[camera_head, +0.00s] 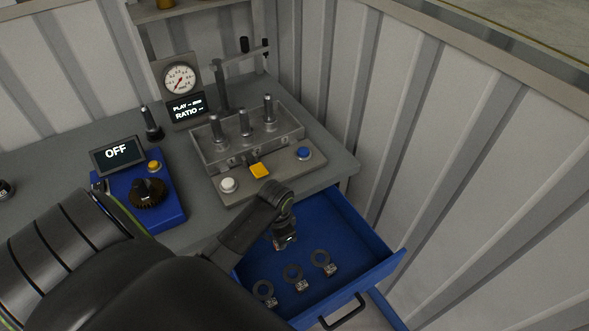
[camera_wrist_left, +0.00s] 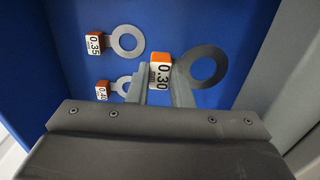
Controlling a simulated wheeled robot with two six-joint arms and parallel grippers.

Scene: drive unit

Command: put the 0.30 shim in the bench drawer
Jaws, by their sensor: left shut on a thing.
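My left gripper (camera_head: 286,243) is over the open blue drawer (camera_head: 377,266) of the bench. In the left wrist view its fingers (camera_wrist_left: 161,95) are shut on the orange and white tag of the 0.30 shim (camera_wrist_left: 209,65), whose dark ring sticks out to the right. The drawer floor (camera_wrist_left: 205,22) shows behind it. Two paler shims lie there at the left, the 0.35 shim (camera_wrist_left: 128,43) and the 0.40 shim (camera_wrist_left: 125,84). Whether the held shim touches the floor I cannot tell. My right gripper is not in view.
Three ring shims lie in the drawer in the head view: left (camera_head: 263,289), middle (camera_head: 293,273) and right (camera_head: 320,258). Above stand a clear-walled fixture (camera_head: 248,141) with pegs, a dial gauge (camera_head: 179,79) and a blue unit reading OFF (camera_head: 117,152). A ribbed wall (camera_head: 430,130) rises at the right.

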